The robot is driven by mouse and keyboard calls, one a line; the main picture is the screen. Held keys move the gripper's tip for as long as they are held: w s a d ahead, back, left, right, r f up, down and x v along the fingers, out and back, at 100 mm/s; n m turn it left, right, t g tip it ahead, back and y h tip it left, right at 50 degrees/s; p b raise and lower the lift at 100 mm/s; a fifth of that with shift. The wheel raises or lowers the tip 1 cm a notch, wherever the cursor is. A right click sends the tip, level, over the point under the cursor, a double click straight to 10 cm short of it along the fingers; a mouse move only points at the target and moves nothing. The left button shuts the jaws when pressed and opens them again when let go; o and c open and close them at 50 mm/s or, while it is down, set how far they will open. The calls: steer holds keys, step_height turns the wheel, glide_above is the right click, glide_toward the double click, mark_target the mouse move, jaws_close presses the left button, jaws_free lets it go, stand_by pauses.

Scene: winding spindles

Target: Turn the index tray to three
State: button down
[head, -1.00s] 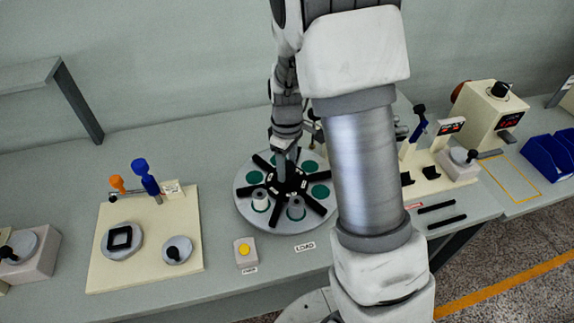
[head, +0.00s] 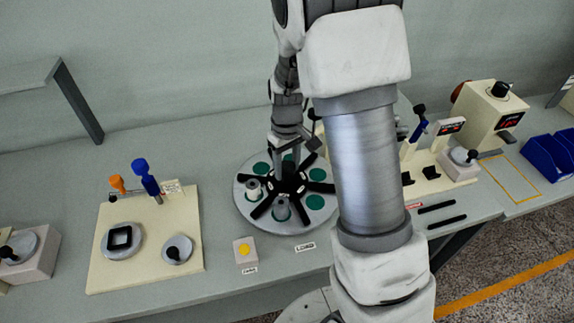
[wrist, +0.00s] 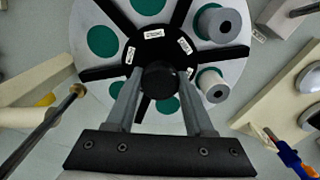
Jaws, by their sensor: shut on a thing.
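The index tray (head: 262,222) is a round grey disc with green round pads, black radial arms and a black hub. My gripper (head: 286,172) comes down on its middle. In the wrist view, my gripper (wrist: 158,90) has its two fingers on either side of the black centre knob (wrist: 158,76), shut on it. Two grey hollow cylinders stand on pads: one at front left (head: 254,190), one at front (head: 282,208). Small white labels (wrist: 153,34) ring the hub, too small to read. The LOAD label (head: 305,247) is on the bench in front of the tray.
A yellow button box (head: 244,251) stands front left of the tray. A cream board (head: 130,265) with blue and orange handled tools is at left. Cream fixtures (head: 430,178) and blue bins (head: 552,155) are at right. My arm hides the bench right of the tray.

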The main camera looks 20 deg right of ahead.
steer(key=shift+m, duration=2)
steer(key=shift+m+p, duration=0.35)
steer(key=shift+m, duration=1.35)
steer(key=shift+c, duration=1.4)
jaws_free()
step_height(320, 180, up, 18)
steer(key=p, duration=0.1)
steer(key=shift+f, duration=0.25)
